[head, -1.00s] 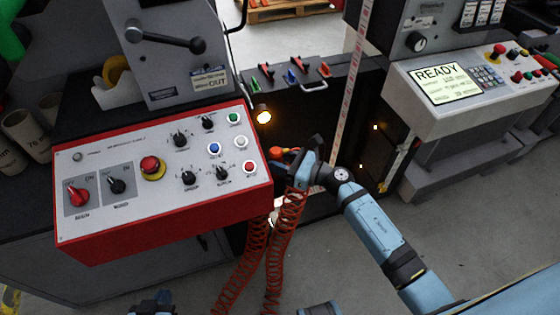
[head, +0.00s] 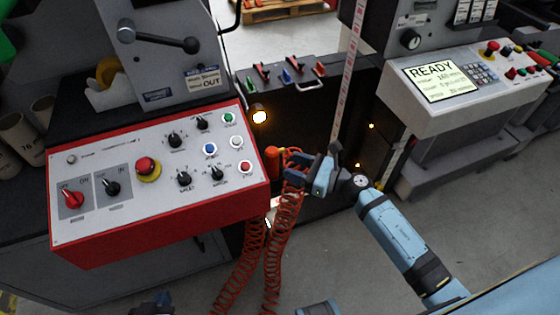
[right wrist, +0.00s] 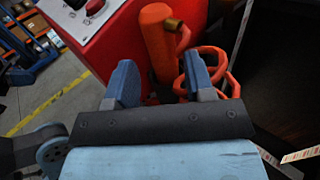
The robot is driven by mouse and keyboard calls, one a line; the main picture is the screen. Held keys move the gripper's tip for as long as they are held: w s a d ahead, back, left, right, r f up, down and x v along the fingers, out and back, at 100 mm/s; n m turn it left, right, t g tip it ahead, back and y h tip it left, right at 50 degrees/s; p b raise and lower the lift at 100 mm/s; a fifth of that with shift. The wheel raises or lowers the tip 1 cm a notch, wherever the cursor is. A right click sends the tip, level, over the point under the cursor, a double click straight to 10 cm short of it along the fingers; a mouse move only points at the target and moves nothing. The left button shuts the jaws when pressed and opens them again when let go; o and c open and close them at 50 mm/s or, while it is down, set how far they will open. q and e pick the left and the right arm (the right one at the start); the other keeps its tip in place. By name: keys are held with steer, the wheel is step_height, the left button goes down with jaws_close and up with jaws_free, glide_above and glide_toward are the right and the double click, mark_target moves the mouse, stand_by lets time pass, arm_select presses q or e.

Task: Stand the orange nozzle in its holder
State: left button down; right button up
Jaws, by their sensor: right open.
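The orange nozzle (head: 272,158) stands close to upright at the right side of the red control box. In the right wrist view its orange body (right wrist: 157,45) shows with a brass piece near the top. Its lower end is partly hidden by my gripper and the hose, and I cannot make out the holder clearly. My right gripper (head: 300,168) is open and empty just right of the nozzle. In the right wrist view the parted fingers (right wrist: 161,75) point toward it. My left gripper (head: 152,303) barely shows at the bottom edge; its jaws cannot be made out.
A red coiled hose (head: 285,225) hangs below the nozzle, close to my right gripper. The red control box (head: 160,225) with its knobs and buttons is at left. A measuring strip (head: 347,95) stands behind my right arm. A console reading READY (head: 437,80) is at right.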

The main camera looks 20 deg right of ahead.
steer(key=s+d+f+m+t+h, duration=0.1)
steer(key=s+d+m+t+h, duration=0.2)
steer(key=m, duration=0.8)
steer(key=s+d+m+t+h, duration=0.15)
steer(key=s+m+h, duration=0.35)
steer(key=m, duration=0.7)
steer(key=s+a+f+m+g+h, duration=0.1)
steer(key=s+a+f+m+g, duration=0.2)
steer(key=m, duration=0.7)
steer(key=s+a+f+m+g, duration=0.3)
steer(key=s+f+m, duration=0.2)
steer(key=s+m, duration=0.3)
steer(key=shift+s+a+m+h, duration=0.15)
steer(key=shift+a+m+h, duration=0.25)
steer(key=shift+m, duration=0.5)
